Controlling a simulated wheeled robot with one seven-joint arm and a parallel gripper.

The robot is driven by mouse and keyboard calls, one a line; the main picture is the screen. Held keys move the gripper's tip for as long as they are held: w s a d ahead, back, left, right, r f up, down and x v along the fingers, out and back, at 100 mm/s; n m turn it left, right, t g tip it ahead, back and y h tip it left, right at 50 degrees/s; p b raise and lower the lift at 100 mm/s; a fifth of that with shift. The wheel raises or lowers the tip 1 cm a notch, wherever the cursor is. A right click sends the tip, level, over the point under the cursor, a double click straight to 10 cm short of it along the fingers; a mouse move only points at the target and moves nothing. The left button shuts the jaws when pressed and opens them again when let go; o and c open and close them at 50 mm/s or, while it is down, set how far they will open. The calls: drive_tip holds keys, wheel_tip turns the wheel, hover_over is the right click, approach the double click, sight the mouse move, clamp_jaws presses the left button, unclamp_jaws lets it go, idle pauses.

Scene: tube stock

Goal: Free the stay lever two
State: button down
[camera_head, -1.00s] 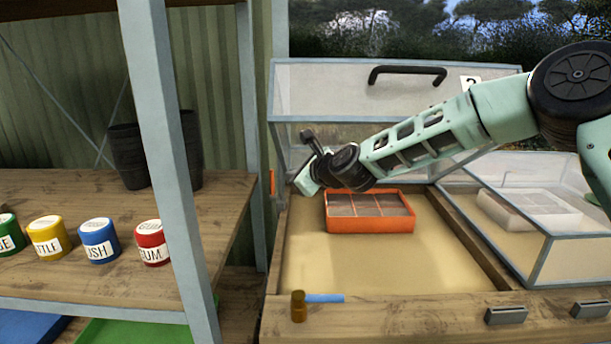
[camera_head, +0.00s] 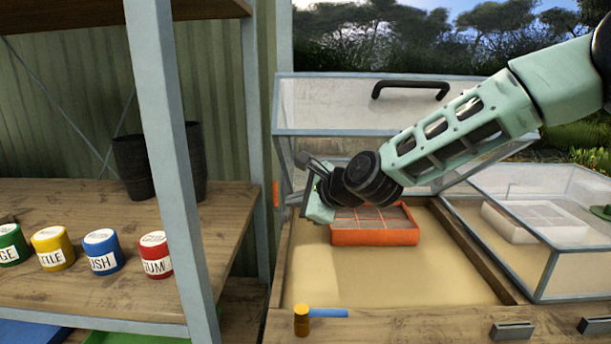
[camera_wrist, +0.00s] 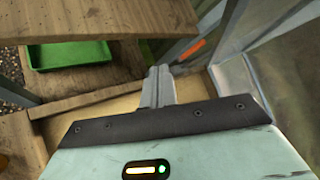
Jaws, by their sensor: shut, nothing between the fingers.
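A small orange lever (camera_head: 276,194), which looks like the stay lever, stands upright at the left side of the glazed frame whose lid (camera_head: 330,105) is raised. It also shows in the wrist view (camera_wrist: 191,49), to the right of and beyond my fingertips. My gripper (camera_head: 293,199) is over the frame's left side, just right of the orange lever in the picture. In the wrist view my gripper (camera_wrist: 160,72) has its fingers together with nothing between them, apart from the lever. My wrist and arm hide part of the lid.
An orange tray (camera_head: 375,237) lies in the sandy bed below my wrist. A closed glazed frame (camera_head: 545,262) stands at right. A brass knob (camera_head: 301,321) with a blue bar is on the front rail. A shelf post (camera_head: 170,150) and labelled pots stand left.

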drive_tip(key=s+n+g+h+p, duration=0.1)
drive_tip(key=s+n, duration=0.3)
drive_tip(key=s, duration=0.2)
drive_tip(key=s+n+g+h+p, duration=0.1)
drive_tip(key=s+n+g, duration=0.1)
drive_tip(key=s+n, duration=0.2)
drive_tip(key=s+d+n+g+p, duration=0.1)
drive_tip(key=s+n, duration=0.3)
drive_tip(key=s, duration=0.5)
drive_tip(key=shift+f+n+g+h, duration=0.1)
drive_tip(key=shift+n+g+h, duration=0.2)
drive_tip(key=shift+g+h, duration=0.15)
drive_tip(key=s+d+r+n+g+h+p, duration=0.1)
drive_tip(key=s+d+n+g+h, duration=0.1)
drive_tip(key=s+d+n, duration=0.4)
drive_tip(key=s+d+r+n+g+h+p, duration=0.1)
drive_tip(key=s+d+n, duration=0.5)
drive_tip(key=s, duration=0.7)
drive_tip(key=d+h+p, duration=0.1)
drive_tip(key=d+h, duration=0.1)
drive_tip(key=shift+s+d+g, duration=0.2)
drive_tip(key=shift+d+g, duration=0.1)
drive_tip(key=shift+g, duration=0.05)
drive_tip(key=shift+r, duration=0.1)
